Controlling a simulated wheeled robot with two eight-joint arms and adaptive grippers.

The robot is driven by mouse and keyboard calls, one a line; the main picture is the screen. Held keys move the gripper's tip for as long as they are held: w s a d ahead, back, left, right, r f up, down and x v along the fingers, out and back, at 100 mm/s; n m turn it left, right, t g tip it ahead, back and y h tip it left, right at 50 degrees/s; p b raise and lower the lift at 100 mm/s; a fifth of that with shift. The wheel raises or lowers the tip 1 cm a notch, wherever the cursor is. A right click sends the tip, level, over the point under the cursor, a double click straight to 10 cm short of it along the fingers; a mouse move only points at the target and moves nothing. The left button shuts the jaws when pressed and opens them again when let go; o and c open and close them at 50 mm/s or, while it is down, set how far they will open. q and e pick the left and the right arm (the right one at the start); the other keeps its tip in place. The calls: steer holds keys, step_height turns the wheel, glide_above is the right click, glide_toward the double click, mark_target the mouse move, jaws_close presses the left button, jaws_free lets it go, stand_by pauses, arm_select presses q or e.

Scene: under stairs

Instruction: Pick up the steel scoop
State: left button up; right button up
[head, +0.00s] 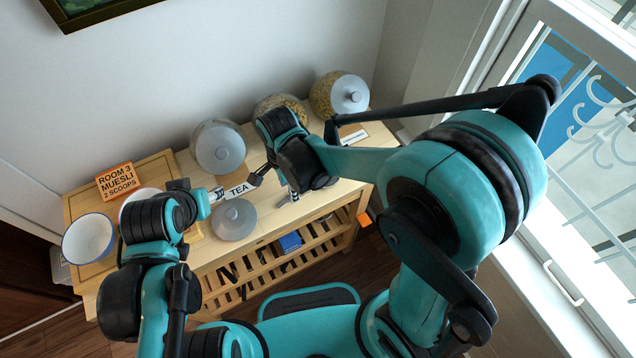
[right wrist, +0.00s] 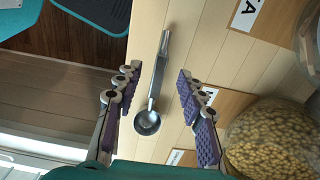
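The steel scoop (right wrist: 148,120) lies on the light wooden bench top in the right wrist view, its round bowl toward the bottom and its handle pointing up. My right gripper (right wrist: 158,76) is open, with one purple-padded finger on each side of the scoop and a gap to both. In the head view my right gripper (head: 274,187) hangs over the bench's front part; I cannot make out the scoop clearly there. My left gripper (head: 203,195) is over the left part of the bench near the bowls; its fingers are too small to judge.
An orange muesli card (head: 117,181) and a blue-rimmed bowl (head: 88,238) are left. A grain-filled jar (right wrist: 270,140) is close to my right gripper.

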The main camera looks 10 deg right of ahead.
steer(key=f+b, duration=0.1)
steer(key=f, duration=0.3)
steer(key=shift+a+f, duration=0.15)
steer(key=shift+a, duration=0.05)
jaws_close()
step_height(320, 180, up, 4)
steer(key=shift+r+p, duration=0.2)
steer(key=shift+p, duration=0.55)
steer(key=s+d+r+p, duration=0.3)
steer(key=s+d+r, duration=0.3)
steer(key=s+d, duration=0.2)
steer(key=shift+s+r, duration=0.3)
steer(key=shift+r, duration=0.05)
